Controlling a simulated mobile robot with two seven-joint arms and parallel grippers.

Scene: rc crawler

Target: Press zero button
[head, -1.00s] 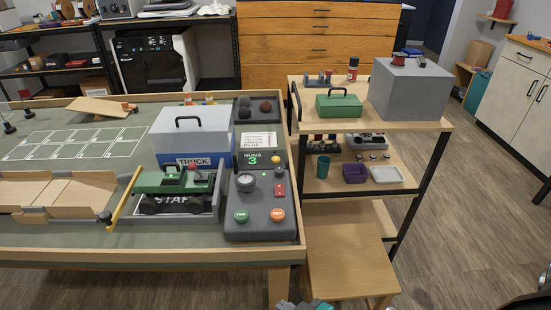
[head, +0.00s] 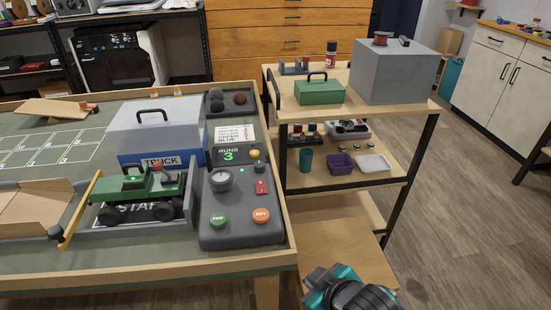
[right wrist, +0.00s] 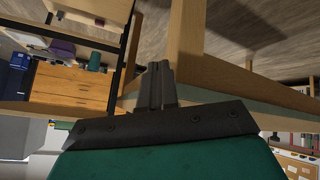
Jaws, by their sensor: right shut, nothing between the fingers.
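The grey control panel (head: 240,233) lies along the table's right side. It bears a green button (head: 219,221) marked FWD, an orange button (head: 261,215) marked REV, a red switch-like part (head: 262,187) with a small light mark, and a round dial (head: 221,179). Above these, a display (head: 227,155) reads RUNS 3, with a small yellow button (head: 254,154) and a dark knob (head: 258,167) beside it. I cannot read a zero label for certain. My right gripper (right wrist: 160,82) is shut and empty in the right wrist view, apart from the panel. My left gripper is out of view.
A green crawler (head: 140,188) stands on the start pad beside the panel, below a grey box (head: 157,125) marked TRUCK. A wooden rim (head: 290,225) edges the table.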

